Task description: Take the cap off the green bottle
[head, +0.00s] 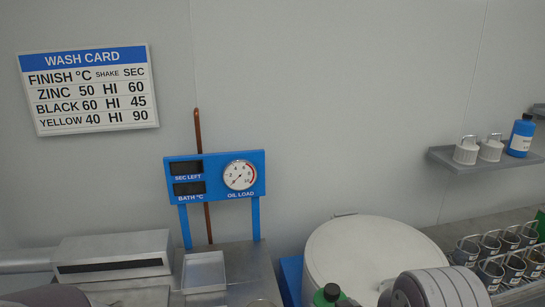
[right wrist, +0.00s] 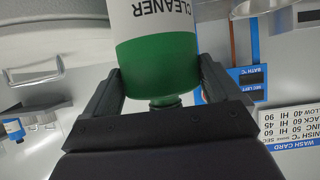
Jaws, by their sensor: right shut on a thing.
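The green bottle (right wrist: 155,65) is between the two fingers of my right gripper (right wrist: 160,75) in the right wrist view, which is upside down. Its upper part is green, and a white label (right wrist: 150,18) reads "CLEANER". The fingers lie along both sides of the green part. A dark neck or cap end shows just above my gripper's palm, mostly hidden. In the head view the bottle's green top (head: 321,299) with a dark round cap (head: 331,291) shows at the bottom edge, left of my right arm. My left gripper is not in view.
A large white round drum (head: 370,250) stands behind the bottle. A wire rack (head: 500,290) of dark cups is at the right. A wall shelf (head: 465,163) holds two white containers and a blue bottle (head: 521,136). A blue gauge panel (head: 214,192) stands at the left.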

